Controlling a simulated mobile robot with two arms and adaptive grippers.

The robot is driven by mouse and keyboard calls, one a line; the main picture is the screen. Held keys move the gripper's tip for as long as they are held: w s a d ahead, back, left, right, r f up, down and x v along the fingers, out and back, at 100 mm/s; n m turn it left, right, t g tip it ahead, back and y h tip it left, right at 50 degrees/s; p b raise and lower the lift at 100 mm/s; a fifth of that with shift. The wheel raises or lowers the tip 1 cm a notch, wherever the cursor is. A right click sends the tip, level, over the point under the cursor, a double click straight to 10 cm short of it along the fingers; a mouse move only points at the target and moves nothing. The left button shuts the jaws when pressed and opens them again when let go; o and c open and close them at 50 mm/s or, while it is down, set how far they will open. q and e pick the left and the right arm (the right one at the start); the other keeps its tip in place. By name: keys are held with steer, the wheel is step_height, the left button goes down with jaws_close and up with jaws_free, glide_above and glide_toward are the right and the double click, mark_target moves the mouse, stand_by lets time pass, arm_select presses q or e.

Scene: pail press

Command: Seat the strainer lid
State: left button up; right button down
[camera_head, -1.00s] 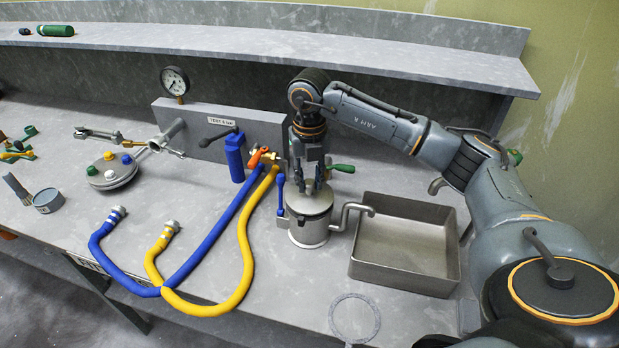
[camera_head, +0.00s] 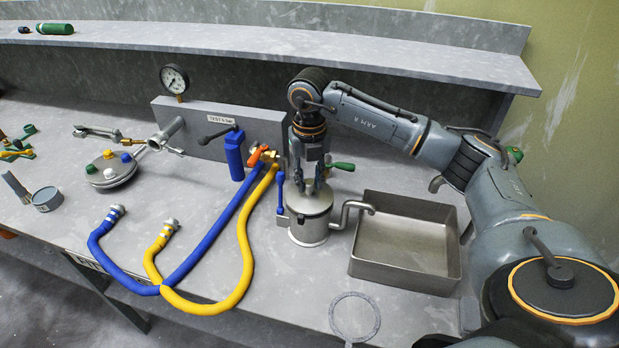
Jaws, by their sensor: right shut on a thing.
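The metal pail (camera_head: 309,230) stands upright on the bench, with a spout curving out to the right. The strainer lid (camera_head: 309,201) lies at the top of the pail; whether it sits fully flush cannot be told. My right gripper (camera_head: 309,190) points down over the middle of the lid, its fingers shut at the lid's centre, where the gripped part is mostly hidden. A small blue-handled lever (camera_head: 281,191) stands at the pail's left side. My left gripper is not in view.
An open metal tray (camera_head: 405,243) stands right of the pail under the spout. Blue (camera_head: 215,246) and yellow (camera_head: 246,245) hoses loop to the left. A test block with a gauge (camera_head: 174,79) stands behind. A flat ring (camera_head: 355,317) lies near the front edge.

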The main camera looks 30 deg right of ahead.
steer(key=shift+f+b, duration=0.3)
steer(key=shift+f, duration=0.25)
steer(key=c, duration=1)
jaws_free()
step_height(320, 180, up, 12)
